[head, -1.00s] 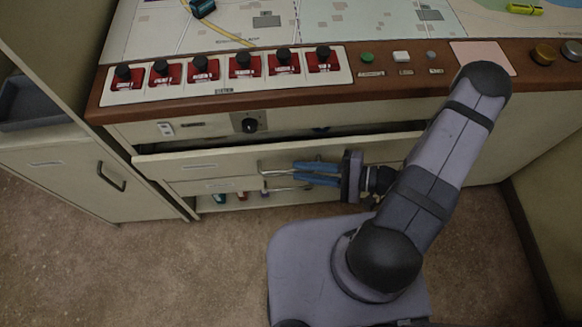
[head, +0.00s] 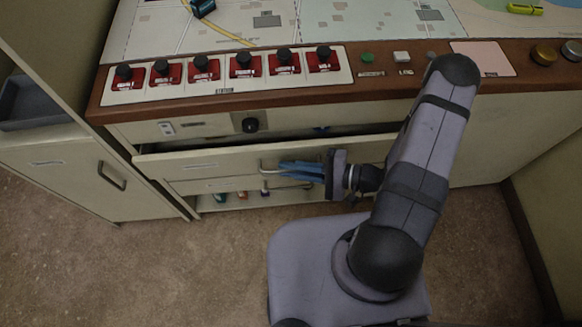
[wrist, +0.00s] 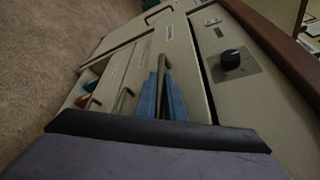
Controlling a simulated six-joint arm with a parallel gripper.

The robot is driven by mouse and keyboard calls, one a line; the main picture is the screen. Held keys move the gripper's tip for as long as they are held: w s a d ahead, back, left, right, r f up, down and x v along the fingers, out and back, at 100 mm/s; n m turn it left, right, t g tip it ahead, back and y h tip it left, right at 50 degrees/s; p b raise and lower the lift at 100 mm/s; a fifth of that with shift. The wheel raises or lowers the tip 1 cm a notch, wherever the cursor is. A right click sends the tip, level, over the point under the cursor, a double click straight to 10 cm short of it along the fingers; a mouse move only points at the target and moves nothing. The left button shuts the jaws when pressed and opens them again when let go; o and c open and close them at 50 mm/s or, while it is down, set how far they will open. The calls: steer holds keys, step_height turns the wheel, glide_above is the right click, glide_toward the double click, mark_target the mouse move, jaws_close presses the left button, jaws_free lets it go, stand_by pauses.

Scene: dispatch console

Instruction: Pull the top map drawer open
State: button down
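The top map drawer (head: 220,163) is a cream front below the control panel. It stands partly out, with a dark gap above it. Its bar handle (head: 268,162) also shows in the wrist view (wrist: 162,66). My gripper (head: 282,169) comes in from the right, along the drawer front, with its blue fingers at the handle. In the wrist view the fingers (wrist: 163,90) lie on both sides of the bar. I cannot tell whether they press on it. The right part of the handle is hidden by the fingers.
Above are a black knob (head: 250,125) and a row of red switches (head: 205,72). A cabinet (head: 75,180) stands at the left. The floor (head: 150,260) in front is clear.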

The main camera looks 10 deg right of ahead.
steer(key=s, duration=0.4)
steer(key=shift+s, duration=0.35)
steer(key=c, duration=2.1)
jaws_free()
steer(key=shift+d, duration=0.15)
steer(key=shift+p+v, duration=0.95)
steer(key=shift+v, duration=2.6)
steer(key=shift+s, duration=0.1)
